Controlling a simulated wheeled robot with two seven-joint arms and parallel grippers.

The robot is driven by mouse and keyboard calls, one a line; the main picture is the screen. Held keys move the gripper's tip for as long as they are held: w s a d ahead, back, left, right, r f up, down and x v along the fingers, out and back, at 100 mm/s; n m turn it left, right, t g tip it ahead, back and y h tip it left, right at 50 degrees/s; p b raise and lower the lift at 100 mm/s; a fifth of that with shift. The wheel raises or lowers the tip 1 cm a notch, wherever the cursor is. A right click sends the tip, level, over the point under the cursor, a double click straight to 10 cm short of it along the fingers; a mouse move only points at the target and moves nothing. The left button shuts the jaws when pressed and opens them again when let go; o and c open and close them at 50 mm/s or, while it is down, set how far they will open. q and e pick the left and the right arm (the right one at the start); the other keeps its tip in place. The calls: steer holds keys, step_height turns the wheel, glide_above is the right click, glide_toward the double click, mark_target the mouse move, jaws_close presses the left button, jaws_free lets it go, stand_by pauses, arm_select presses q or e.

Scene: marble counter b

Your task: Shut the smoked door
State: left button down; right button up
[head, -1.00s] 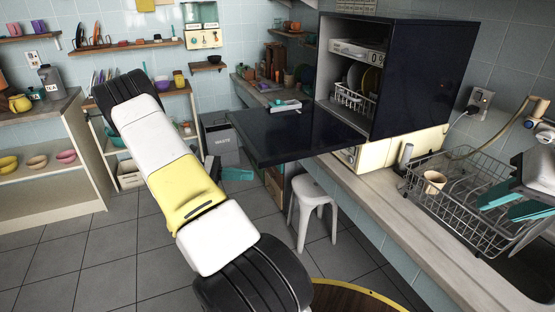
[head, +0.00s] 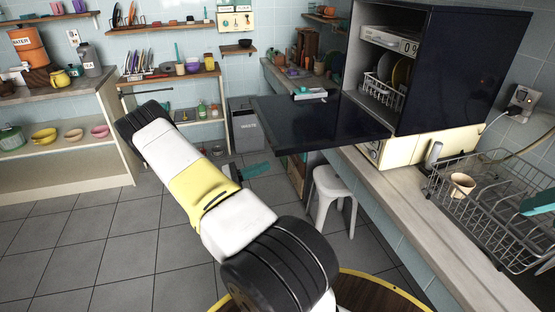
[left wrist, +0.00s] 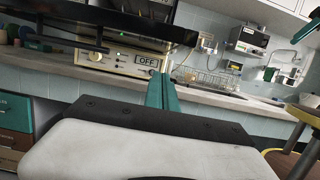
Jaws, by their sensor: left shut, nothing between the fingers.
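The smoked door (head: 318,124) is a dark glossy panel. It hangs open, roughly level, sticking out left from the foot of the dark dish cabinet (head: 457,68). Its underside shows at the top of the left wrist view (left wrist: 95,30). My left gripper's teal fingers (head: 257,170) show below the door, past my arm in the head view, apart from the panel. In the left wrist view the fingers (left wrist: 161,91) are together and empty, pointing toward the cream base unit (left wrist: 120,62). My right gripper (head: 540,203) shows only partly at the right edge; its jaw state is unclear.
A wire dish rack (head: 500,215) with a beige cup (head: 461,185) stands on the counter (head: 425,240). A white stool (head: 333,195) is under the counter edge. A grey bin (head: 245,125) stands behind. The tiled floor at left is clear.

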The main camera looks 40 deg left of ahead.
arm_select(q)
steer(key=shift+w+d+r, duration=0.2)
steer(key=shift+w+r, duration=0.1)
steer(key=shift+r, duration=0.45)
steer(key=shift+w+d+r, duration=0.25)
steer(key=shift+r, duration=0.55)
steer(key=shift+w+d+r, duration=0.2)
steer(key=shift+w+r, duration=0.1)
steer(key=shift+r, duration=0.45)
steer(key=shift+r, duration=0.1)
